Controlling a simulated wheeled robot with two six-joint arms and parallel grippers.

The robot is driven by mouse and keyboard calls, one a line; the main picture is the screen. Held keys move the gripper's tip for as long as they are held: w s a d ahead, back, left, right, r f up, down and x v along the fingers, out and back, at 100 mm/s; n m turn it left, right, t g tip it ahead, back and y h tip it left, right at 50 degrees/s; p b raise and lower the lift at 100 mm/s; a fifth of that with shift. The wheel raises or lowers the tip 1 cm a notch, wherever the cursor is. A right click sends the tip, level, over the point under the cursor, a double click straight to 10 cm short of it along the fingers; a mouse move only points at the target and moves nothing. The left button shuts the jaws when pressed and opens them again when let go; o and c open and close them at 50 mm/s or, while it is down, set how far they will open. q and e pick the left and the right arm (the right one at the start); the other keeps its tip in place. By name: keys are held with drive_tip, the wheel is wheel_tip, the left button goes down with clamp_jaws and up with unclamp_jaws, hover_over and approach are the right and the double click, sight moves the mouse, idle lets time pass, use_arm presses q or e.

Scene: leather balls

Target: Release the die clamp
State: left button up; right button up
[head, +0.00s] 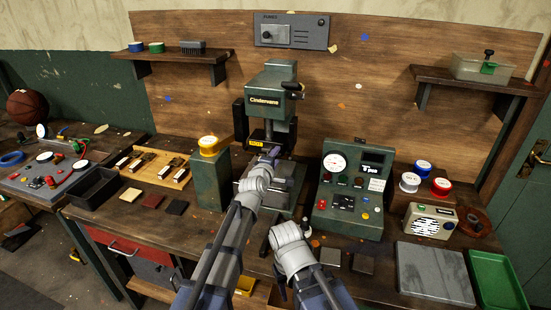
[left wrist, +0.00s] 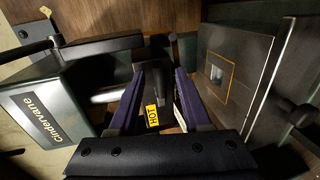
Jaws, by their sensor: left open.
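The green press (head: 272,85), marked Cindervane, stands at the back middle of the bench. It fills the left of the left wrist view (left wrist: 45,115). My left gripper (head: 272,152) is at the front of the press, just below its head. In the left wrist view its two fingers (left wrist: 160,78) are apart, with a dark bar (left wrist: 166,72) and a yellow HOT label (left wrist: 152,115) showing between them. I cannot tell whether the bar is the die clamp or whether a finger touches it. My right gripper (head: 305,230) is lower, in front of the press; its jaws are unclear.
A control box (head: 351,190) with a gauge stands right of the press. A green block with a yellow-topped spool (head: 209,175) stands to its left. The press bed plate (left wrist: 235,70) lies right in the left wrist view. A grey slab (head: 435,272) lies at the front right.

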use_arm(q)
drive_tip(key=shift+s, duration=0.1)
drive_tip(key=p+v, duration=0.1)
drive_tip(key=v, duration=0.6)
drive_tip(key=shift+s+a, duration=0.15)
drive_tip(key=shift+s, duration=0.15)
drive_tip(key=s+a+f+m+g+y, duration=0.1)
drive_tip(key=s+a+f+m+g, duration=0.2)
drive_tip(key=s+a+f+m, duration=0.1)
drive_tip(key=s+a+f+m+g+y, duration=0.1)
drive_tip(key=s+a+f+m+g, duration=0.3)
drive_tip(key=s+f, duration=0.2)
drive_tip(key=s+a+f+m+g+y, duration=0.1)
drive_tip(key=s+a+f+m+g, duration=0.2)
drive_tip(key=s+a+f+g, duration=0.1)
drive_tip(key=shift+s+a+f+m+y, duration=0.15)
drive_tip(key=shift+s+a+f+m, duration=0.1)
drive_tip(key=shift+s+f, duration=0.4)
drive_tip(key=shift+s+a+f+m+y, duration=0.2)
drive_tip(key=shift+s+f, duration=0.2)
drive_tip(key=shift+s, duration=0.6)
drive_tip(key=s+a+f+m+g, duration=0.1)
drive_tip(key=s+a+m+g, duration=0.1)
drive_tip(key=s+a+g, duration=0.3)
drive_tip(key=s+d+m+y, duration=0.2)
drive_tip(key=s+d+m, duration=0.2)
drive_tip(key=s+d, duration=0.4)
drive_tip(key=d, duration=0.3)
drive_tip(key=shift+d+t, duration=0.4)
